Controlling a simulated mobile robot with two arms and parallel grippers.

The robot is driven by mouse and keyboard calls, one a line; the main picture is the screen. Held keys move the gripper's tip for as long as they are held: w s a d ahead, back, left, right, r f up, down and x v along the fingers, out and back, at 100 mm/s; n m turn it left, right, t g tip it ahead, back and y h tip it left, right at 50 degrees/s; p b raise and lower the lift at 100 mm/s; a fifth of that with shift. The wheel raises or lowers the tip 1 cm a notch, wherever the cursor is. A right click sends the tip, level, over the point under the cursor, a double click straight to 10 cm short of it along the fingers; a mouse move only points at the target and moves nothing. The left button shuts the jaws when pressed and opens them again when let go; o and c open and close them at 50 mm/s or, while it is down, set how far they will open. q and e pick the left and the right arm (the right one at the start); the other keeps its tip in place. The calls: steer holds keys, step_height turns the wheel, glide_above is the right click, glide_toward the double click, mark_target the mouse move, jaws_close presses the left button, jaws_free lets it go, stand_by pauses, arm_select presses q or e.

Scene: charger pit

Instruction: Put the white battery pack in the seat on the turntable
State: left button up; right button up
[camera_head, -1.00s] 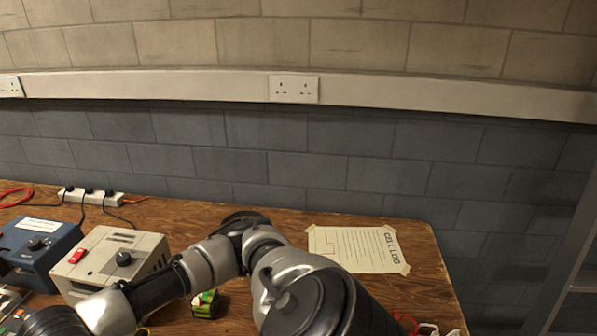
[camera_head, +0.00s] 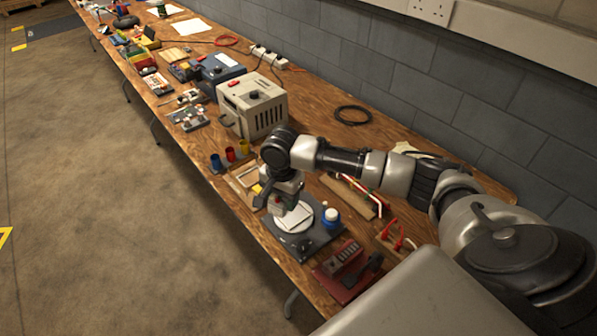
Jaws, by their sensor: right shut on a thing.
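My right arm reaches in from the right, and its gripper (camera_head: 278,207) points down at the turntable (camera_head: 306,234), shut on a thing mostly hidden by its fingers. I take this to be the white battery pack, though it is too small to make out clearly. The turntable is a pale round disc on a dark base near the bench's front edge. A whitish rectangular shape shows on the disc beside the fingers; I cannot tell whether it is the seat or part of the pack. My left gripper is not in view.
A blue-and-white bottle (camera_head: 331,217) stands just right of the disc. A red device (camera_head: 346,268) lies nearer. Coloured cups (camera_head: 230,154) and a beige power unit (camera_head: 254,106) stand to the left. Behind are a wooden strip (camera_head: 348,196) and a black cable loop (camera_head: 352,115). The floor at left is clear.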

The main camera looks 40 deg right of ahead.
steer(key=d+f+m+b, duration=0.1)
steer(key=f+b, duration=0.1)
steer(key=w+d+f+m+b, duration=0.1)
steer(key=d+f, duration=0.1)
steer(key=f, duration=0.1)
steer(key=w+d+f+m+b, duration=0.1)
steer(key=f+m+b, duration=0.1)
steer(key=shift+w+d+f+b, duration=0.1)
steer(key=shift+d+f+b, duration=0.1)
steer(key=shift+d+b, duration=0.15)
steer(key=shift+f, duration=0.25)
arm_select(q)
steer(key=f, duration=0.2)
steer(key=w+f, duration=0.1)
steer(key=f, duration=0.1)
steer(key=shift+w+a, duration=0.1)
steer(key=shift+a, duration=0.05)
arm_select(e)
steer(key=shift+f, duration=0.3)
arm_select(q)
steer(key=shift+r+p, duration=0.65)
steer(key=shift+p, duration=0.3)
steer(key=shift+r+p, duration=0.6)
steer(key=shift+p, duration=0.05)
arm_select(e)
steer(key=shift+f, duration=0.7)
